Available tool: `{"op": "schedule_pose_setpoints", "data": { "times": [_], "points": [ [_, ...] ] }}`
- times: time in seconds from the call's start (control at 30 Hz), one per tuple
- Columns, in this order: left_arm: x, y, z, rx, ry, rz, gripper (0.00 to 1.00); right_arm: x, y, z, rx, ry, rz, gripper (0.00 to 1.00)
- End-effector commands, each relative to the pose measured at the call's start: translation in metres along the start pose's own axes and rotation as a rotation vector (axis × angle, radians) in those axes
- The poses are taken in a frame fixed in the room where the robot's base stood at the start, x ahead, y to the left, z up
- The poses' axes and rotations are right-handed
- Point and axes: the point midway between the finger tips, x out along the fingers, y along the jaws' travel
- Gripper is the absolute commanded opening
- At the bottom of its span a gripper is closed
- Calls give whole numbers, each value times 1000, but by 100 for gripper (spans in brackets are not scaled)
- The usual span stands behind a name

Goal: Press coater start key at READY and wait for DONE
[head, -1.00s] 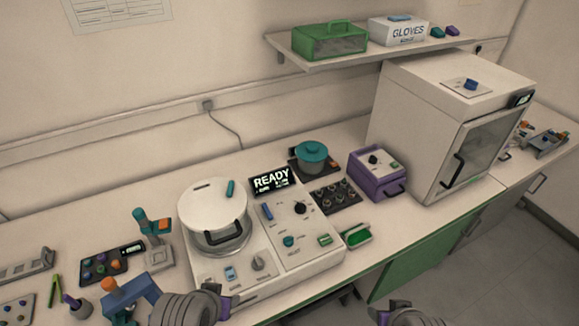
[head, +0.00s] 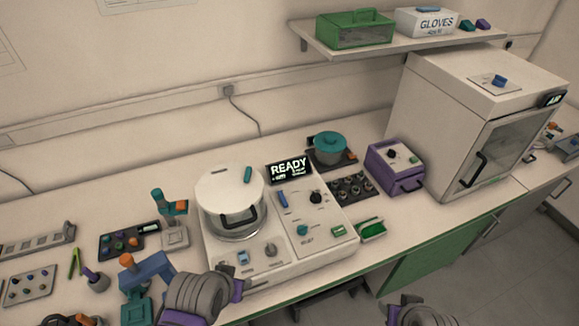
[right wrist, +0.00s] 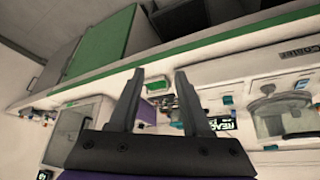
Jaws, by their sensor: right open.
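The coater (head: 275,262) is a white unit on the bench with a round lidded chamber (head: 228,190) on its left half. Its dark display (head: 290,170) reads READY. The right panel carries a green key (head: 338,231), a teal button (head: 302,230), a black knob (head: 316,197) and a blue slider (head: 282,199); I cannot read which one is the start key. My left gripper (head: 238,291) is at the coater's front left edge, its fingers mostly hidden. My right gripper (right wrist: 158,85) is open and empty, in front of the bench; its arm shows at the head view's bottom edge.
A green tray (head: 372,230) sits right of the coater. A teal-lidded pot (head: 329,146), a purple box (head: 394,166) and a large white oven (head: 470,130) stand farther right. A blue stand (head: 150,268) and small tools crowd the left. A shelf (head: 420,42) hangs above.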

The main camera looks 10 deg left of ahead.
Motion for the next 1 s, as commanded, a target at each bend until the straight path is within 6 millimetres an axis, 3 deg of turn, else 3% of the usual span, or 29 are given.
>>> {"op": "schedule_pose_setpoints", "data": {
  "times": [0.03,0.23,0.27,1.0],
  "points": [
    [0,0,0,0,0,0,50,0,0,0,0,0,0,37],
    [0,0,0,0,0,0,50,0,0,0,0,0,0,1],
    [0,0,0,0,0,0,50,0,0,0,0,0,0,0],
    [0,0,0,0,0,0,50,0,0,0,0,0,0,0]
  ]
}}
